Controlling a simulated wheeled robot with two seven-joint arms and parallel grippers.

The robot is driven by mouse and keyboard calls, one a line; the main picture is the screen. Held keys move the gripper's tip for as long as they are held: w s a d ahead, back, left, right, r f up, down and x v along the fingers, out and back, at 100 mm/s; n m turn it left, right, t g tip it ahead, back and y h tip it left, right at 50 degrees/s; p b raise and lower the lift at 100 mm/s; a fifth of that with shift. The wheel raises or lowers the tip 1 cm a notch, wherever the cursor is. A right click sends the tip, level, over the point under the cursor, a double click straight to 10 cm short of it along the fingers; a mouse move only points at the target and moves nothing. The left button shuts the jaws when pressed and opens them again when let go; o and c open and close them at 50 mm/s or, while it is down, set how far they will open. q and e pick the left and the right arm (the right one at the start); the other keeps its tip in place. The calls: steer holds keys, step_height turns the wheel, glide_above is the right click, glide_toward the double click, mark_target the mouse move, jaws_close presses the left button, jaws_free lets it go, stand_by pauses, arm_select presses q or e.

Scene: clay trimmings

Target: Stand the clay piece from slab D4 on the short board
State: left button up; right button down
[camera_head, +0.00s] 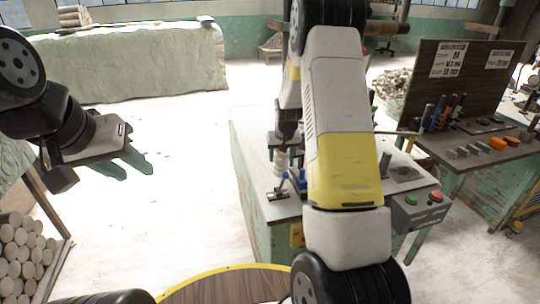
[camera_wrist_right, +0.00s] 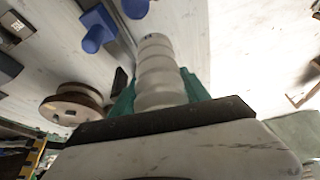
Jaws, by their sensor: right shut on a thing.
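My right gripper (camera_head: 282,140) is partly hidden behind my own arm in the head view. Its teal fingers are shut on a pale, ribbed, column-like clay piece (camera_head: 281,163), which hangs below them over the pale bench top. In the right wrist view the clay piece (camera_wrist_right: 158,75) sits between the teal fingers of my right gripper (camera_wrist_right: 158,98). I cannot tell whether its far end touches anything. My left gripper (camera_head: 127,164) is at the left over the pale floor, its teal fingers apart and empty. I cannot make out slab D4 or the short board for certain.
The bench (camera_head: 250,140) carries a small metal plate (camera_head: 278,194) and a control box (camera_head: 418,209) with buttons. Blue knobs (camera_wrist_right: 97,28) and a brown spool-like thing (camera_wrist_right: 72,104) stand near the clay piece. A tool table (camera_head: 480,155) is at right.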

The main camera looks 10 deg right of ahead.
mark_target(281, 163)
steer(key=shift+f, duration=1.65)
steer(key=shift+f, duration=0.15)
steer(key=c, duration=0.5)
jaws_free()
